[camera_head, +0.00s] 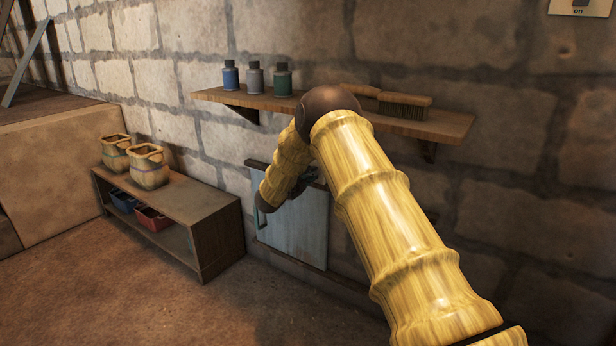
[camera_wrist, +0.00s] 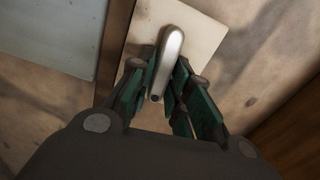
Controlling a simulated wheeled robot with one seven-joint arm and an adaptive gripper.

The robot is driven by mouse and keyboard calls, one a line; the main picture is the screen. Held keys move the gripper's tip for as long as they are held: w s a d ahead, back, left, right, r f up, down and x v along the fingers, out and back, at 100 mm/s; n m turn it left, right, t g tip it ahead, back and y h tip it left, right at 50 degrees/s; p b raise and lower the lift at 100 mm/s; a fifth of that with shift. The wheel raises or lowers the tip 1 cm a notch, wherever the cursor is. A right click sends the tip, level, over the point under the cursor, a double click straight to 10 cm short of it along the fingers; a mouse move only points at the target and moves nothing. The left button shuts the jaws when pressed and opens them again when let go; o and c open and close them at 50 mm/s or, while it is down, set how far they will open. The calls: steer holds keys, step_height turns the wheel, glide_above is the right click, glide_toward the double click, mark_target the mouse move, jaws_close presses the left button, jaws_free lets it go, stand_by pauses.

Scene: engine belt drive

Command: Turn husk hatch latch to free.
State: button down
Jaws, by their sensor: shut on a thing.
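The husk hatch (camera_head: 297,227) is a pale blue-grey panel in a dark wooden frame, low on the stone wall under the shelf. Its latch (camera_wrist: 171,50) shows in the wrist view as a rounded silver lever on a cream plate (camera_wrist: 203,38). My gripper (camera_wrist: 164,88) has its green-padded fingers on either side of the lever's lower end, closed on it. The lever leans slightly, its upper end a little right of its lower end. In the head view my arm hides the latch and most of my gripper.
A wooden shelf (camera_head: 330,112) above the hatch holds several small bottles (camera_head: 256,78) and a brush (camera_head: 404,104). A low bench (camera_head: 186,205) with two sacks (camera_head: 148,167) stands left of the hatch. The floor in front is clear.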

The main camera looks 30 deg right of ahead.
steer(key=shift+f+m, duration=0.1)
steer(key=shift+m, duration=0.4)
steer(key=c, duration=1.4)
jaws_free()
steer(key=shift+a, duration=0.1)
steer(key=v, duration=1.2)
steer(key=shift+f, duration=0.1)
